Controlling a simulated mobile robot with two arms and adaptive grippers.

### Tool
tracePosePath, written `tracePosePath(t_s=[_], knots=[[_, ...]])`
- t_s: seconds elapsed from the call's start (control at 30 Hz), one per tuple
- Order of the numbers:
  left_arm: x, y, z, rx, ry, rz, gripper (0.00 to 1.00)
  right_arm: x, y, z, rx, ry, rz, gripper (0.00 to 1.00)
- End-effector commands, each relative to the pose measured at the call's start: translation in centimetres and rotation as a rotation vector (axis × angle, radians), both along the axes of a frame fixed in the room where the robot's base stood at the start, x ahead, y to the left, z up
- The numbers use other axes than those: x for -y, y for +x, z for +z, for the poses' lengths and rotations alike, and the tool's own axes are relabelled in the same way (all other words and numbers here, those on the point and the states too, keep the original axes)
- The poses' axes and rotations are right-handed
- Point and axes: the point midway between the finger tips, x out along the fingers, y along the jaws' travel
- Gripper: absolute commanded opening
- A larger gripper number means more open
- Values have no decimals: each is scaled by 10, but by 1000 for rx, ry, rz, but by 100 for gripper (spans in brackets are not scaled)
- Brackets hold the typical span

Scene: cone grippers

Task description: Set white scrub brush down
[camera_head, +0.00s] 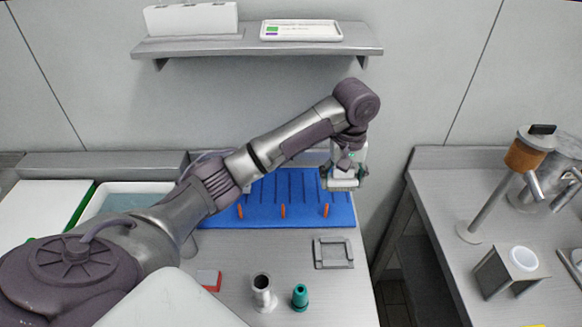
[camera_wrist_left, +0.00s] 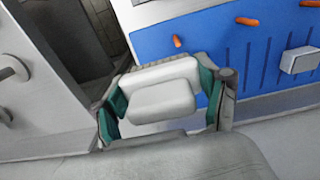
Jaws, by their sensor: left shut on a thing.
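My left gripper (camera_head: 344,180) is above the right end of the blue ribbed mat, below the wall shelf. It is shut on the white scrub brush (camera_wrist_left: 160,98). In the left wrist view, the brush's rounded white body sits between the green-padded fingers of the left gripper (camera_wrist_left: 162,108). My right gripper is not in view.
The blue mat (camera_head: 290,188) has several orange pegs along its front. A grey square frame (camera_head: 333,253), a metal cup (camera_head: 263,292) and a teal bottle (camera_head: 299,297) stand in front. A gap separates this counter from the right one (camera_head: 440,180).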

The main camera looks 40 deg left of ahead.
Motion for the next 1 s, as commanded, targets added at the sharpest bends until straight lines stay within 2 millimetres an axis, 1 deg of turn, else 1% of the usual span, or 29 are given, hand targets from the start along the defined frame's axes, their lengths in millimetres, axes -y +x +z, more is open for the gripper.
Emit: tracePosePath(t_s=[0.03, 0.1, 0.3, 0.4, 0.57, 0.83, 1.0], knots=[[-12, 4, -6, -3, 3, 6, 40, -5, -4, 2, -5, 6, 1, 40], [-28, 10, -15, -4, 3, 6, 40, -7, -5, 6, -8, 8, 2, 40], [-67, 28, -41, -3, 3, 3, 40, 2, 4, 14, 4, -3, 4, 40], [-81, 35, -51, -1, 0, 1, 40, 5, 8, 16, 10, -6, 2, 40], [-91, 39, -59, 0, 0, -3, 40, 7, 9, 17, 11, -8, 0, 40], [-91, 39, -94, -2, 1, -3, 40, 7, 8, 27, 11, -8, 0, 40], [-91, 39, -99, 2, 1, -4, 40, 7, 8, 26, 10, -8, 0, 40]])
